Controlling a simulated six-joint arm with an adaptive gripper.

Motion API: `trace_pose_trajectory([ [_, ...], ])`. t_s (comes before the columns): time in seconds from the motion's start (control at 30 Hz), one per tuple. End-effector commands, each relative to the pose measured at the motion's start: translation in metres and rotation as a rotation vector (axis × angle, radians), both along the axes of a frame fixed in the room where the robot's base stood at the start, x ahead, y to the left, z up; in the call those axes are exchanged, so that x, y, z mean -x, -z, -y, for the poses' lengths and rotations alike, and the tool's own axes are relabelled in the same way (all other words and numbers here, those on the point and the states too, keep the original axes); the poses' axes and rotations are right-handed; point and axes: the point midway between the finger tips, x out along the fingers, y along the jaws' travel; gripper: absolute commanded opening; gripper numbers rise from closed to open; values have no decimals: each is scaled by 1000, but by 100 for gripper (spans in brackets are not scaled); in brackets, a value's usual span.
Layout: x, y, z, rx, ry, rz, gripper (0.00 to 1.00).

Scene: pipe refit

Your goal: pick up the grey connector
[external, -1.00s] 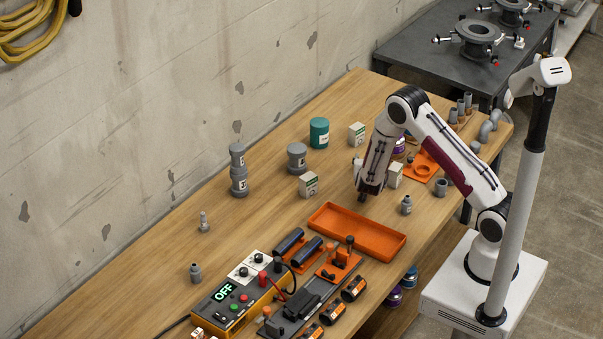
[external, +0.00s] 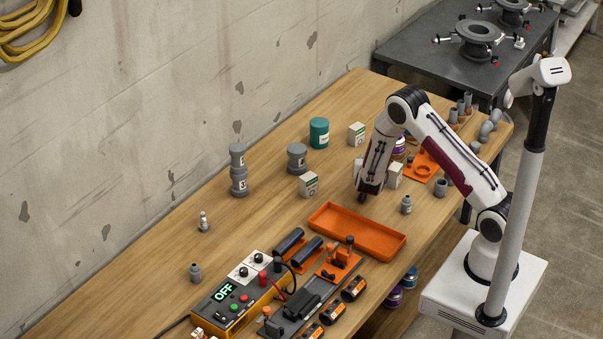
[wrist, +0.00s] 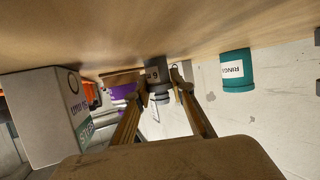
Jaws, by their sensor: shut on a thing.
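The grey connector (wrist: 159,72), a short stepped cylinder with a pale label, is between the two fingers of my gripper (wrist: 157,88) in the wrist view. The fingers are shut on it. It is close to the wooden tabletop, and I cannot tell whether it touches it. In the external view my gripper (external: 362,196) points down at the table behind the orange tray (external: 335,229). There the wrist and fingers hide the connector.
The table left of the grey fittings is mostly clear.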

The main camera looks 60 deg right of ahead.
Motion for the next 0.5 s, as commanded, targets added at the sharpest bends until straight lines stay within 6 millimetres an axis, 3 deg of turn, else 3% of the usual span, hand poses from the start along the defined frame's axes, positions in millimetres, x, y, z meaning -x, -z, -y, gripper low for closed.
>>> trace_pose_trajectory([
  [0.27, 0, -6, 0, 0, 0, 1, 2],
  [0.5, 0, -23, 0, 0, 0, 1, 2],
])
